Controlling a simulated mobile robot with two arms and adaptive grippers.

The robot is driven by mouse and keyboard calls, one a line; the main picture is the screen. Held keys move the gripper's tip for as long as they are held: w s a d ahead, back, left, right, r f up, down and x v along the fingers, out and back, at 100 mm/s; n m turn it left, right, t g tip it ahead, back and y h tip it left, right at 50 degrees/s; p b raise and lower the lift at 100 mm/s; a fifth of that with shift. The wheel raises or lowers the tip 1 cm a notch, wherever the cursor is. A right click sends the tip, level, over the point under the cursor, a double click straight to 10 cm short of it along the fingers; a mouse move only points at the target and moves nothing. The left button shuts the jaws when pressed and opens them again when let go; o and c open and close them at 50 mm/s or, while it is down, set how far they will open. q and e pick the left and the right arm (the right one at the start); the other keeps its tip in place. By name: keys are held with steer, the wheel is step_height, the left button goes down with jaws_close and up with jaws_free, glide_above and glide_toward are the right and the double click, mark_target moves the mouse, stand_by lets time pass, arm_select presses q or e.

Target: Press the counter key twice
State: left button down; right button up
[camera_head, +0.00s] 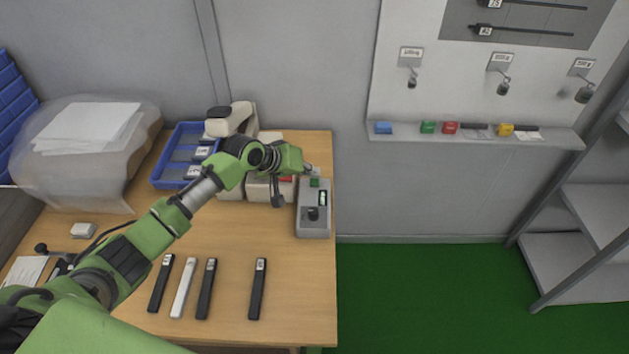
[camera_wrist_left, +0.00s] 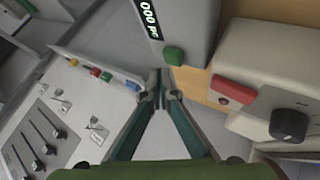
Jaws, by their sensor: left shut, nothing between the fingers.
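The counter is a grey box (camera_head: 314,222) at the right edge of the wooden bench. Its green key (camera_head: 315,182) is at the far end, beside a small display (camera_head: 322,198). In the left wrist view the green key (camera_wrist_left: 173,56) shows just beyond my fingertips, and the display (camera_wrist_left: 151,18) appears to read 000. My left gripper (camera_head: 308,170) is shut and empty, close to the green key; it also shows in the left wrist view (camera_wrist_left: 161,92). I cannot tell a contact. My right gripper is not in view.
A beige device with a red button (camera_wrist_left: 235,90) and black knob (camera_wrist_left: 288,125) stands left of the counter. A blue tray (camera_head: 167,172) is at the back left. Several dark and light strips (camera_head: 258,290) lie at the front. Green floor (camera_head: 420,300) lies right of the bench.

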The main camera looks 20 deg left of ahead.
arm_select(q)
steer(key=shift+f, duration=0.1)
steer(key=shift+f, duration=0.25)
stand_by(0.3)
steer(key=shift+f, duration=0.6)
stand_by(0.3)
stand_by(0.4)
steer(key=shift+r, duration=0.2)
steer(key=shift+r+p, duration=0.75)
steer(key=shift+p, duration=0.1)
